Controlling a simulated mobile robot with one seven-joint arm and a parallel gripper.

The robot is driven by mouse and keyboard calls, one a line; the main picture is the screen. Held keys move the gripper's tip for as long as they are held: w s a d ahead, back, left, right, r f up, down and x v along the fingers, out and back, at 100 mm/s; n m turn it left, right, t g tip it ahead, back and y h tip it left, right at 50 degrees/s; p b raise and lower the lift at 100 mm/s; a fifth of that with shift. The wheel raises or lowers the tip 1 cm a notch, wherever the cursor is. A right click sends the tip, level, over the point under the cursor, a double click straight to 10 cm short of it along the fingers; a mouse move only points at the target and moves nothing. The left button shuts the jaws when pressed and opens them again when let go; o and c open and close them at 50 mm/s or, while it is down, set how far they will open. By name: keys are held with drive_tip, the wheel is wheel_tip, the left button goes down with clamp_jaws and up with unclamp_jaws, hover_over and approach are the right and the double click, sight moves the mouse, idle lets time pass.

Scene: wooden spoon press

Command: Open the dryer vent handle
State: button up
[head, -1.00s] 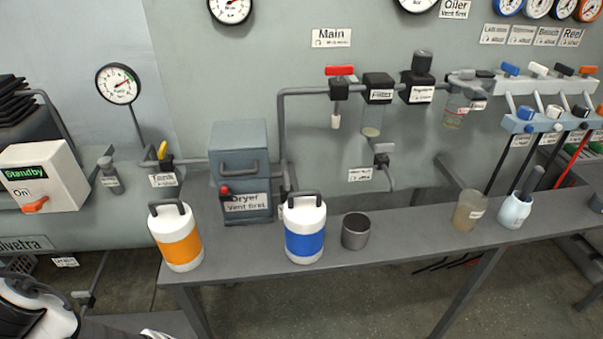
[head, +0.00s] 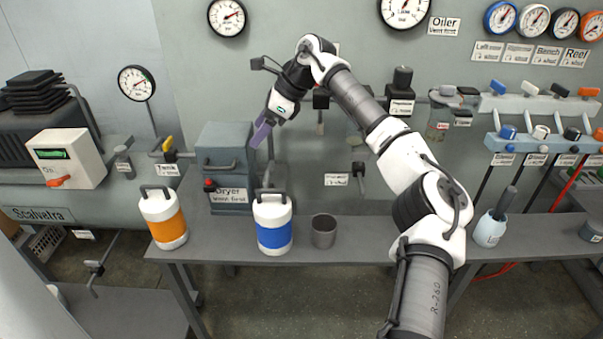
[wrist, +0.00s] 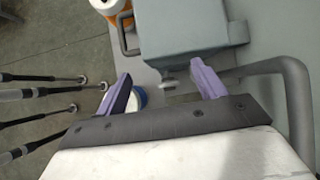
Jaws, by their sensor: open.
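The dryer (head: 224,145) is a blue-grey box on the bench against the wall, labelled "Dryer Vent first". Its vent handle (head: 209,184) has a red knob at the lower left of the front. A grey bar handle sits above it. My gripper (head: 261,134) is open and empty, with purple fingers, in the air just right of the dryer's upper part and apart from the red knob. In the wrist view, the dryer (wrist: 188,25) lies ahead of my open gripper (wrist: 160,76). The red knob does not show there.
An orange-banded bottle (head: 164,222) and a blue-banded bottle (head: 272,226) stand in front of the dryer, with a grey cup (head: 323,231) beside them. In the wrist view, a grey pipe (wrist: 298,100) runs close on the right. My arm crosses over the bench's right part.

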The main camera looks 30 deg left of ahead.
sight(266, 176)
drive_tip(key=w+d+t+h, duration=0.1)
drive_tip(key=w+d+h, duration=0.15)
drive_tip(key=d, duration=0.25)
drive_tip(key=x, duration=0.4)
drive_tip(key=p+x, duration=0.1)
drive_tip(key=x, duration=0.4)
drive_tip(key=w+x, duration=0.1)
drive_tip(key=x, duration=0.4)
drive_tip(key=shift+a+f, duration=0.1)
drive_tip(key=shift+f, duration=0.1)
drive_tip(key=c, duration=1)
